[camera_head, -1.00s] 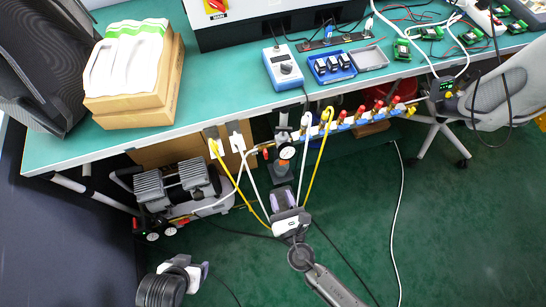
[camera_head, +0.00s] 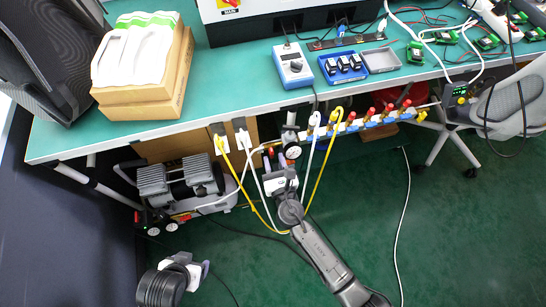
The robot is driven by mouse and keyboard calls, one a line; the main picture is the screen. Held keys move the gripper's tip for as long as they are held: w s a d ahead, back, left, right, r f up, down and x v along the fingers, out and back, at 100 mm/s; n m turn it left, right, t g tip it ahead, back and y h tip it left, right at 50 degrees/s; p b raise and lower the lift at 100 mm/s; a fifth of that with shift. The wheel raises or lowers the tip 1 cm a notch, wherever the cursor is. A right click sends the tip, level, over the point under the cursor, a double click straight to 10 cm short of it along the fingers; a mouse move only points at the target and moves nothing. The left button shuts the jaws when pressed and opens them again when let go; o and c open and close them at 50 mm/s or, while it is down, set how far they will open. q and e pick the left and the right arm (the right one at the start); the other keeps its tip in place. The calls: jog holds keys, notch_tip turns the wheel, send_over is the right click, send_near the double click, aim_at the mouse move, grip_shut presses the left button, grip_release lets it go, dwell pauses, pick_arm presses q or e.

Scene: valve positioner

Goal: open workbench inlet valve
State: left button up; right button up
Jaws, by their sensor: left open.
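A row of small valves with red handles (camera_head: 388,108) on blue bodies runs along a white manifold under the front edge of the workbench. At its left end are a regulator with a round gauge (camera_head: 292,152) and a small orange-red part (camera_head: 269,154), possibly the inlet valve handle. My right gripper (camera_head: 280,170) is directly below the gauge, its fingers pointing toward the bench. Its jaws are small and partly hidden by its own wrist, so whether it touches anything is unclear. My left gripper (camera_head: 198,272) is open and empty, low at the left above the floor.
Yellow (camera_head: 325,165) and white hoses hang in loops beside my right gripper. A compressor (camera_head: 182,182) stands under the bench at left. The green workbench (camera_head: 225,85) carries boxes and instruments. An office chair (camera_head: 505,105) stands at right. The floor at lower right is mostly clear.

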jog(key=shift+x, duration=0.8)
jog(key=shift+s, duration=0.1)
jog(key=shift+c, duration=0.3)
grip_shut()
